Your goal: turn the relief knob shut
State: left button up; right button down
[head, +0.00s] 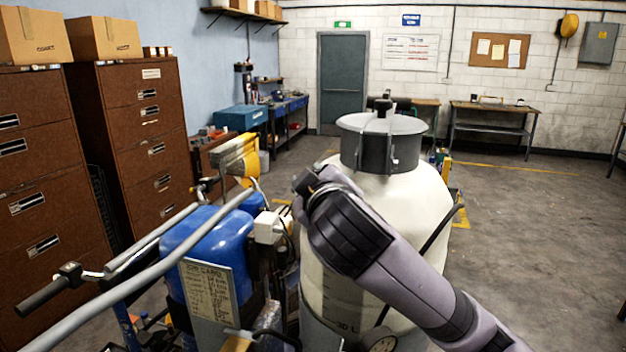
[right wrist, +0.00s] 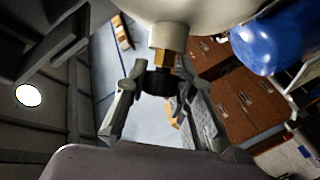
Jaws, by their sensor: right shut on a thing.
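The relief knob (right wrist: 159,82) is a small dark cylinder below a brass fitting (right wrist: 168,61) on the cream tank's pale boss. My right gripper (right wrist: 158,86) is shut on the knob, one finger on each side of it. In the head view my right arm reaches from the lower right across the cream tank (head: 410,202). Its wrist hides the knob and the fingers there. The tank has a grey collar and lid (head: 381,135) on top. My left gripper is not in view.
Left of the tank are a blue tank (head: 208,245) with a label plate, grey handlebars (head: 160,268) and a yellow engine part (head: 237,157). A gauge (head: 383,343) sits low at the tank's front. Brown cabinets (head: 140,130) stand left. Floor on the right is clear.

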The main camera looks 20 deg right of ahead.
jog(key=n+g+y, duration=0.2)
jog(key=n+y, duration=0.1)
jog(key=n, duration=0.1)
jog(key=shift+g, duration=0.4)
jog(key=shift+n+g+y, duration=1)
jog(key=shift+n+g, duration=0.2)
jog(key=shift+g, duration=0.2)
jog(key=c, duration=1.3)
grip_release()
jog(key=shift+c, duration=0.2)
jog(key=v, duration=1.2)
jog(key=shift+w+r, duration=0.15)
